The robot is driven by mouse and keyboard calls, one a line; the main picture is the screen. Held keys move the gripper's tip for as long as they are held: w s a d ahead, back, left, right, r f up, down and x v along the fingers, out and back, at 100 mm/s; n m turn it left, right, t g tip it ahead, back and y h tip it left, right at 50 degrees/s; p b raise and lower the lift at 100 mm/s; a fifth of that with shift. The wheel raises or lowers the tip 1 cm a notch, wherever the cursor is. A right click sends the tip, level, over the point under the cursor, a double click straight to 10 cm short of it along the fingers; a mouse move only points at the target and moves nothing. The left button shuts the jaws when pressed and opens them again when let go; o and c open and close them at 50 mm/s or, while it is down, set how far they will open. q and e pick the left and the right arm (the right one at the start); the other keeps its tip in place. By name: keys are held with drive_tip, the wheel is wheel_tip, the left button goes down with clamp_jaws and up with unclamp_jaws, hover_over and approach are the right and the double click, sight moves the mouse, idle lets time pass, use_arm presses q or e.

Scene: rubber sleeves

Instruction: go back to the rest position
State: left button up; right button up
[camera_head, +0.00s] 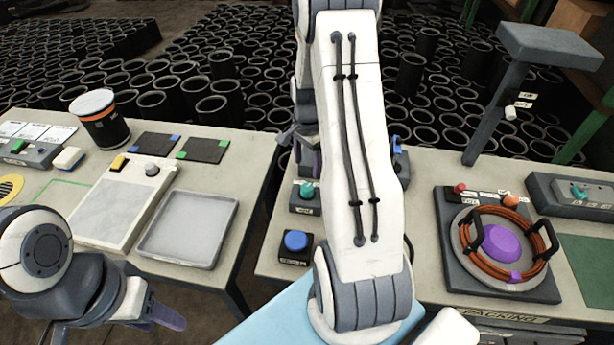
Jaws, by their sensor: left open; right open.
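My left gripper (160,313) is low at the left, in front of the left table's near edge. Its purple-tipped fingers point right, and it is open with nothing seen in it. My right arm rises through the middle of the view and bends over at the top. My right gripper (308,160) shows only in part beside that arm, with purple finger parts near the back edge of the right table. It is open; the white arm link hides much of it, and I see nothing held.
The left table holds a grey tray (188,262), a white panel box (108,215) and a dark cup with an orange band (100,125). The right table holds a blue button (296,241), a coil fixture (446,265) and a grey post (500,110). A gap separates the tables. Many black sleeves stand behind.

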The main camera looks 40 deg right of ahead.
drive_tip(key=shift+r, duration=0.65)
drive_tip(key=s+a+r+n, duration=0.1)
drive_tip(key=a+r+n, duration=0.4)
drive_tip(key=a, duration=0.6)
drive_tip(key=s+a+r+n, duration=0.2)
drive_tip(key=a+r+n, duration=0.3)
drive_tip(key=a, duration=0.6)
drive_tip(key=s+a+r+n, duration=0.1)
drive_tip(key=s+a+n, duration=0.5)
drive_tip(key=s, duration=0.3)
drive_tip(key=s+a+r+n+y+b, duration=0.1)
drive_tip(key=s+a+n, duration=0.5)
drive_tip(key=s+n, duration=0.3)
drive_tip(key=shift+r, duration=0.15)
